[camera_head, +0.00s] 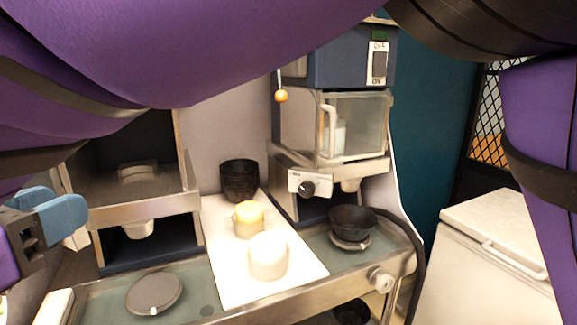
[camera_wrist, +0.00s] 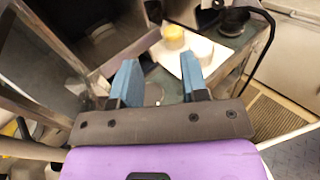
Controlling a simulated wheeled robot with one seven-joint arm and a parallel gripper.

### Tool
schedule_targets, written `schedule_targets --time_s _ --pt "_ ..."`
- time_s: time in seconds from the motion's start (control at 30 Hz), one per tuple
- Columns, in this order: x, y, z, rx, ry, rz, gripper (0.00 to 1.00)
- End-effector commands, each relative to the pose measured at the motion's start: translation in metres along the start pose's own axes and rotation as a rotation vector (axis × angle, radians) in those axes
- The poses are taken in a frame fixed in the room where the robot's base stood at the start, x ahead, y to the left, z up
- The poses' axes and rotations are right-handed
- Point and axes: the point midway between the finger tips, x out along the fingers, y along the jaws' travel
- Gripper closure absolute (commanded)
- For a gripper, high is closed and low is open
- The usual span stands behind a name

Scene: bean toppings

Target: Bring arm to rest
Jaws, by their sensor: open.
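My gripper (camera_wrist: 158,82) is open in the wrist view, with its two blue fingers apart and nothing between them. In the head view my gripper (camera_head: 48,212) is at the left edge, beside the left machine and clear of the counter items. My purple arm spans the top of the head view and hides part of the scene. On the counter's white board (camera_head: 224,262) stand a yellow-topped container (camera_head: 249,219) and a white container (camera_head: 268,256). Black stacked bowls (camera_head: 239,180) are behind them. A black bowl (camera_head: 352,222) sits under the right machine.
The left steel machine (camera_head: 145,210) is close to my gripper. The right machine (camera_head: 335,130) has a glass door and a knob. A round grey lid (camera_head: 154,293) lies on the counter's front left. A white chest (camera_head: 490,250) stands at the right.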

Motion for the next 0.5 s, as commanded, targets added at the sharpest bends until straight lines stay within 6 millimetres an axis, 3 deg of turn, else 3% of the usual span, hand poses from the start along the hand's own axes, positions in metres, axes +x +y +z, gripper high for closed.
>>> schedule_targets --time_s 0.27,0.37,0.5 --pt "0.062 -0.040 0.016 0.087 0.088 -0.121 0.59" --pt "0.092 -0.064 0.023 0.140 0.135 -0.188 0.59" --pt "0.144 -0.121 0.034 0.270 0.225 -0.332 0.59"
